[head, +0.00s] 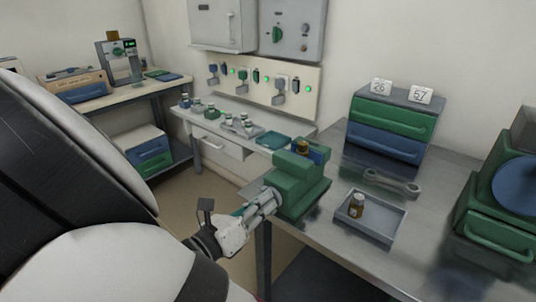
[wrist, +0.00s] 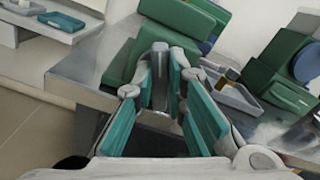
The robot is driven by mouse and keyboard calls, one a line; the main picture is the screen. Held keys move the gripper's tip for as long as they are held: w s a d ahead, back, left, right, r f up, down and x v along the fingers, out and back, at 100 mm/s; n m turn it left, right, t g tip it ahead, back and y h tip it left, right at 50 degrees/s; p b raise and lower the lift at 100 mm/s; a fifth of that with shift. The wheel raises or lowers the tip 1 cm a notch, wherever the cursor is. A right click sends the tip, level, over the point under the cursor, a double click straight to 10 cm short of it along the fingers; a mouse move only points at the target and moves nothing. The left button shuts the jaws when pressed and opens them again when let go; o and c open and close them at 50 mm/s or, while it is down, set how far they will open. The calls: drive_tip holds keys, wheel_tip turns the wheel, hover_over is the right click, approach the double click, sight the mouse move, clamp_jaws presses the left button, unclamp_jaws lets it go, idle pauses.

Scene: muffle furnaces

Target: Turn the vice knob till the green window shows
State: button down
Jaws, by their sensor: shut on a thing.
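The green vice (head: 300,178) stands at the left corner of the metal bench, with a blue part and a brass-coloured piece (head: 303,147) on top. My gripper (head: 272,198) reaches its front side from the lower left. In the wrist view, the teal-padded fingers (wrist: 163,82) close around a grey upright-looking bar or knob (wrist: 160,56) in front of the green vice body (wrist: 120,62). The fingers hide part of the knob, and its turn angle cannot be told. I cannot make out a green window apart from the vice's own green body.
On the bench (head: 335,265) are a grey tray (head: 386,233) with a small amber bottle (head: 357,206), a wrench (head: 391,183), and a drawer unit (head: 390,121) with cards 26 and 57. A green machine (head: 490,225) stands at right. A narrow shelf is behind.

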drive_tip(key=shift+s+d+f+m, duration=0.1)
drive_tip(key=shift+m, duration=2.05)
drive_tip(key=shift+s+d+r+m, duration=0.1)
drive_tip(key=shift+d+m, duration=0.05)
drive_tip(key=shift+m, duration=2.05)
drive_tip(key=shift+s+d+f+m, duration=0.1)
drive_tip(key=shift+m, duration=2.05)
drive_tip(key=c, duration=1.6)
unclamp_jaws()
drive_tip(key=v, duration=1.2)
